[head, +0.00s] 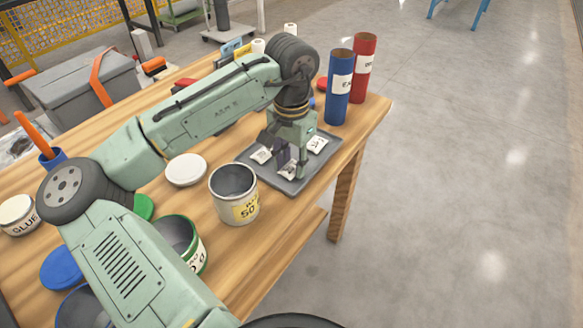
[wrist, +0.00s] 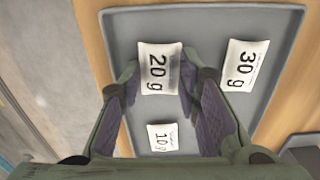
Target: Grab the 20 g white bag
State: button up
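The white 20 g bag (wrist: 157,68) lies flat on a grey tray (wrist: 205,16) in the wrist view, its "20 g" print readable. My gripper (wrist: 162,78) is open, with one finger at the left and one at the right of this bag. In the head view my gripper (head: 292,166) points down over the tray (head: 285,188), fingers apart around a white bag (head: 288,170) whose print is too small to read. The wrist view does not show clearly whether the fingers touch the bag.
A 30 g bag (wrist: 245,65) lies to the right and a 10 g bag (wrist: 163,138) nearer my wrist, both on the tray. An open white can (head: 235,195) stands beside the tray. Blue (head: 340,88) and red (head: 364,68) tubes stand behind it. The table edge is close.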

jog(key=c, duration=0.4)
jog(key=shift+r, duration=0.1)
